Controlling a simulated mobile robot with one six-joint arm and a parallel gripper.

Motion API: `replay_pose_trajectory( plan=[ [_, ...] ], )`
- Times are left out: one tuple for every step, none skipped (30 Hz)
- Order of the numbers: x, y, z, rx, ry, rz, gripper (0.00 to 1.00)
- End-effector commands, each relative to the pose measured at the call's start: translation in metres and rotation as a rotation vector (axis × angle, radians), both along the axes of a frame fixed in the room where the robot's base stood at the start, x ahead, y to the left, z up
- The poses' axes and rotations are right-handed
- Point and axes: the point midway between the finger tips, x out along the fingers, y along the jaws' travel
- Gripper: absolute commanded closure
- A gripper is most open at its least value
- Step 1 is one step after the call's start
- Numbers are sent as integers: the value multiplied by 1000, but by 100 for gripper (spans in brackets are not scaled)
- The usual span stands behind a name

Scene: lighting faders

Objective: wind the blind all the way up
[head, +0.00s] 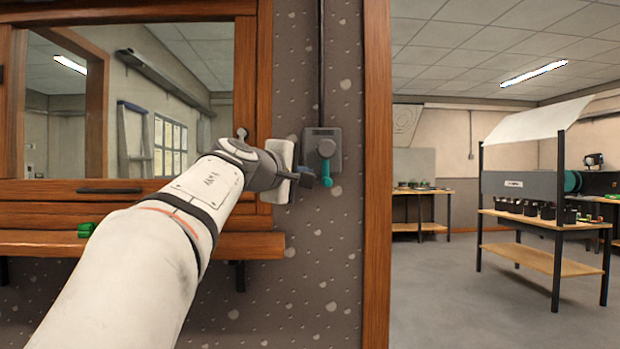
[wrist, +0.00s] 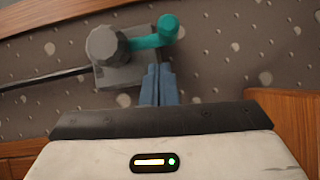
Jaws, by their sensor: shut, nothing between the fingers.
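The winder is a grey box (head: 312,146) on the dotted wall, right of the window, with a teal crank (head: 326,166) hanging downward. In the wrist view the box (wrist: 108,72) has a round grey hub, and the teal crank (wrist: 150,41) runs right to a round knob (wrist: 168,26). My gripper (head: 312,178) is just left of the crank's lower end. In the wrist view its blue-grey fingers (wrist: 157,72) are together, empty, with tips close below the crank. I cannot tell whether they touch it. I cannot make out a blind at the window.
A wooden post (head: 376,200) stands right of the winder. Beyond it is a room with a shelved bench (head: 540,225). A dark cord or conduit (head: 321,60) runs up from the box.

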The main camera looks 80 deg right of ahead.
Motion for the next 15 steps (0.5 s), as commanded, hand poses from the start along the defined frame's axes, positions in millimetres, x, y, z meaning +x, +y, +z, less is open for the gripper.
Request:
replay_pose_trajectory(
  plan=[
    [10,6,-3,-2,-1,6,100],
    [15,9,-3,-2,-1,8,100],
    [17,20,1,-3,-1,7,100],
    [19,28,2,-3,0,8,100],
    [22,35,2,-3,0,9,100],
    [25,43,2,-2,-1,8,100],
    [28,50,2,-3,0,10,100],
    [30,56,2,-2,0,9,100],
    [33,64,2,-3,0,10,100],
    [35,69,2,-2,-1,10,100],
    [37,74,2,-2,-1,9,100],
    [39,81,1,-2,-1,9,100],
    [40,85,1,-2,0,9,100],
    [42,88,1,-2,0,8,100],
    [43,92,1,-2,-1,8,100]
  ],
)
